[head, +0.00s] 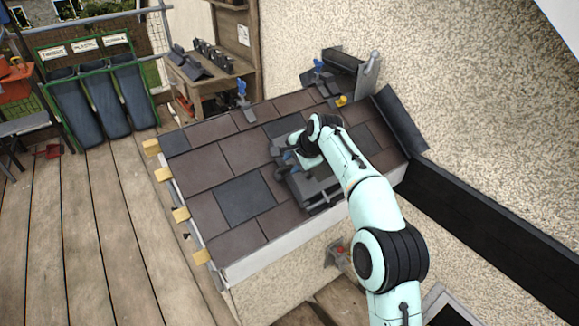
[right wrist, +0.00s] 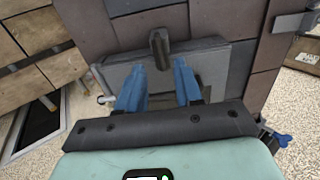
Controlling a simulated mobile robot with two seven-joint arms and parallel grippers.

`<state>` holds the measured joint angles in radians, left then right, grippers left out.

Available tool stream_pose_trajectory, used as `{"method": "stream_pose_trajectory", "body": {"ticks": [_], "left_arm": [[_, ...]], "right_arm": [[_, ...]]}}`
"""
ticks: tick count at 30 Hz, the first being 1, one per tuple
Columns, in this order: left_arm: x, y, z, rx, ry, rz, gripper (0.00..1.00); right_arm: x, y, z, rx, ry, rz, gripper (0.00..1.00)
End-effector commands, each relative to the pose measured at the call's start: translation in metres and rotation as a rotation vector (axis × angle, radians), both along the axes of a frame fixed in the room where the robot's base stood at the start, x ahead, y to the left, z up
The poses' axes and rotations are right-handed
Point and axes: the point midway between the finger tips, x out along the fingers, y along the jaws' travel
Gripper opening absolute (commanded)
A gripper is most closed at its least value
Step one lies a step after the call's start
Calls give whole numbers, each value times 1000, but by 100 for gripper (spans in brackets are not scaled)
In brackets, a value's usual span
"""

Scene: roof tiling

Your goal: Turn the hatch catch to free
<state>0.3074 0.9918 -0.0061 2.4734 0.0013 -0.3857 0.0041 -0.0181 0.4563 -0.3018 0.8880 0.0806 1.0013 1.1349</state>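The grey roof hatch (head: 318,190) sits among the brown tiles in the head view, partly covered by my right arm. In the right wrist view the hatch (right wrist: 218,65) lies in front of the fingers. The dark hatch catch (right wrist: 158,48) stands out from its upper edge, pointing up and down the picture. My right gripper (right wrist: 158,72) is open, its two blue fingers apart, with the catch between and just beyond the tips. Touch cannot be told. In the head view this gripper (head: 287,157) is over the hatch's upper left part, and the catch is hard to make out. My left gripper is not in view.
The tiled roof (head: 245,155) surrounds the hatch. Blue-handled clamps (head: 241,90) and a yellow piece (head: 341,100) stand along its upper edge. A dark beam (head: 490,235) runs at right. A workbench (head: 212,85) and a green rack (head: 100,95) stand behind.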

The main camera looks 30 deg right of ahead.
Motion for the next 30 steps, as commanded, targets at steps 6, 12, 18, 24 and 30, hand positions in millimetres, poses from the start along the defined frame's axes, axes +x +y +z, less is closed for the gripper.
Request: {"method": "stream_pose_trajectory", "body": {"ticks": [6,12,18,24,30], "left_arm": [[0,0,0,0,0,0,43],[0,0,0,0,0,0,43],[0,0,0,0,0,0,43],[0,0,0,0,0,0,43],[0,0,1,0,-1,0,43]], "right_arm": [[16,1,-23,-1,0,0,35],[20,2,-29,0,-1,1,35],[20,2,-29,0,-1,1,35],[20,2,-29,0,-1,1,0],[19,2,-29,-6,0,8,0]]}}
